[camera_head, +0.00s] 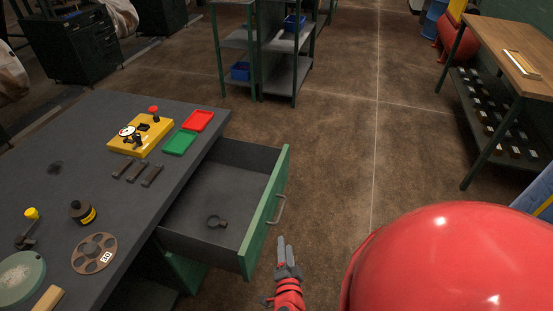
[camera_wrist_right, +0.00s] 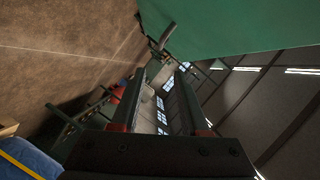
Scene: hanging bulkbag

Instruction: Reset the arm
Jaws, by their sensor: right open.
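My right gripper (camera_head: 286,246) is in the lower middle of the head view, just in front of the pulled-out drawer (camera_head: 205,205), below and apart from its handle (camera_head: 279,209). In the right wrist view the two fingers of the right gripper (camera_wrist_right: 153,82) stand apart with nothing between them. Beyond the fingertips, the wrist view shows the drawer's green front (camera_wrist_right: 235,25) and its handle (camera_wrist_right: 165,38). My left gripper is not in the head view.
A yellow fixture (camera_head: 141,135), a red tray (camera_head: 198,121) and a green tray (camera_head: 180,143) lie on the bench. Brown floor (camera_head: 335,130) is clear beyond the drawer.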

